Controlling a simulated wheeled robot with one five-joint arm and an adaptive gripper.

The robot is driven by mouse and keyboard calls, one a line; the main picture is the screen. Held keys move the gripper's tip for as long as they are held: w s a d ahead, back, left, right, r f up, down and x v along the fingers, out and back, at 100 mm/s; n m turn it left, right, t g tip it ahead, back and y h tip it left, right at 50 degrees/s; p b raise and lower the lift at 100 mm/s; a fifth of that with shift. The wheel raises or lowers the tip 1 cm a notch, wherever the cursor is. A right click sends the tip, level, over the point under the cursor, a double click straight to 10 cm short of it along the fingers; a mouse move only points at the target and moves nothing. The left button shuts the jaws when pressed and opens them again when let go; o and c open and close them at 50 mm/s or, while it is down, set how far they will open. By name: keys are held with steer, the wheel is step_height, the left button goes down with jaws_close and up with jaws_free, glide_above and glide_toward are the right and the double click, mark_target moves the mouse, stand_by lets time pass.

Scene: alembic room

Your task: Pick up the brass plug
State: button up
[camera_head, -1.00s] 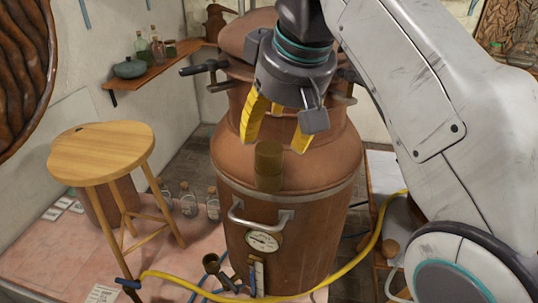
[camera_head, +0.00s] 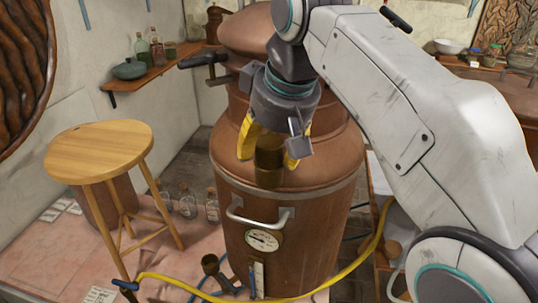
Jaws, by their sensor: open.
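The brass plug (camera_head: 268,172) is a dark, dull yellow-brown cylinder. It stands upright at the front of the copper still's shoulder (camera_head: 320,172), above the metal band. My gripper (camera_head: 268,154) is open and points down at the plug. One yellow finger is to the left of the plug and the other to its right. The plug's upper part shows between the fingers. I cannot tell whether either finger touches it.
A metal handle (camera_head: 262,218) and a round gauge (camera_head: 263,240) are on the still's front below the plug. A wooden stool (camera_head: 100,150) stands to the left. A yellow hose (camera_head: 345,270) runs across the front. A shelf (camera_head: 150,75) holds bottles at the back left.

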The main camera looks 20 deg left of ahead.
mark_target(269, 141)
steer(key=c, duration=1)
steer(key=shift+r+p, duration=1.35)
steer(key=shift+r, duration=1.3)
steer(key=shift+w+a+r, duration=0.15)
steer(key=shift+r, duration=0.75)
